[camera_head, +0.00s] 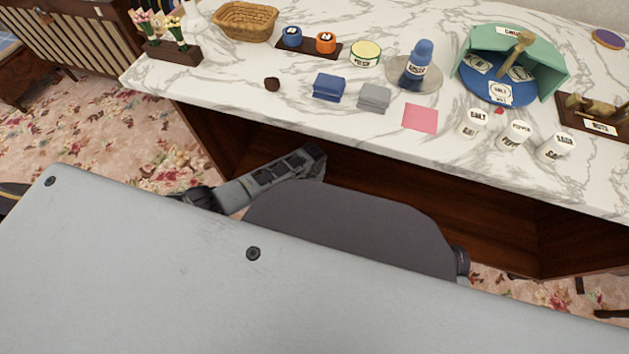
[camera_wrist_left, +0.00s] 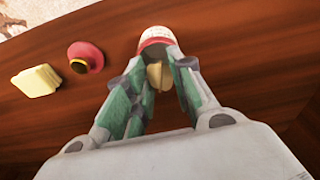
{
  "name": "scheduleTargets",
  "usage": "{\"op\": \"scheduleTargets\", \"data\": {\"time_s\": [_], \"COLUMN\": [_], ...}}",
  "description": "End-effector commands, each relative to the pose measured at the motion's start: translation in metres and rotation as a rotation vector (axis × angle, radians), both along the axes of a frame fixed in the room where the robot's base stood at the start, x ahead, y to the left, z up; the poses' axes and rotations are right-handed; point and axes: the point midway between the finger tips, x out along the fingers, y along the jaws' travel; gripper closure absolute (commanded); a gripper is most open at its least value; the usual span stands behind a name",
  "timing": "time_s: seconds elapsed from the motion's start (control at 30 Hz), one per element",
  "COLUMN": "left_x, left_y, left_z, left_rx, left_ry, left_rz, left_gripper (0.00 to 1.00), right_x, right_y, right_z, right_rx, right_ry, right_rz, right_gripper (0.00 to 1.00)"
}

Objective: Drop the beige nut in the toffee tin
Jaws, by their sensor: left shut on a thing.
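My left gripper (camera_wrist_left: 158,72) shows in the left wrist view, with its green-padded fingers closed on a small beige nut (camera_wrist_left: 154,76). Just beyond the fingertips is a round tin (camera_wrist_left: 155,37) with a red and white side, partly hidden by the fingers. I cannot read its label, and I cannot tell how high the nut is relative to its rim. Neither the nut nor this tin can be made out in the head view, where my own body covers the foreground. My right gripper is in neither view.
The tin stands on a dark red-brown wooden surface (camera_wrist_left: 50,125). Left of it are a pink-red round thing with a yellow top (camera_wrist_left: 85,57) and a pale yellow block (camera_wrist_left: 36,80). The head view shows a marble counter (camera_head: 230,85) with many small items.

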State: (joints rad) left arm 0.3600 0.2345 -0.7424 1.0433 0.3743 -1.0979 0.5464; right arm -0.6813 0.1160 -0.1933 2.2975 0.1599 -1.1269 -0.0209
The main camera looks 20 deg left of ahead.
Motion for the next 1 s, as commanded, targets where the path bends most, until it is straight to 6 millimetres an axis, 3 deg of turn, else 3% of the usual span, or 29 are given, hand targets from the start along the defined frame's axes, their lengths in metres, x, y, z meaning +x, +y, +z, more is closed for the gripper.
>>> {"op": "scheduleTargets", "data": {"time_s": [0.27,0.3,0.47,1.0], "left_x": [0.0,0.0,0.0,0.0001], "left_y": [-0.0001,0.0,0.0,0.0001], "left_z": [-0.0002,-0.0001,-0.0001,-0.0001], "left_rx": [0.0,0.0,0.0,0.0], "left_ry": [0.0,0.0,0.0,0.0], "left_rz": [0.0,0.0,0.0,0.0], "left_gripper": [0.86,0.72,0.52,0.51], "right_x": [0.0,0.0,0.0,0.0], "right_y": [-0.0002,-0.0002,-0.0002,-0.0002], "right_z": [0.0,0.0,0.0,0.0], "right_rx": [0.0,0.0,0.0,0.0], "right_ry": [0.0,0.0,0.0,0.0], "right_rz": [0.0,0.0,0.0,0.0], "right_gripper": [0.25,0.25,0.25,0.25]}}
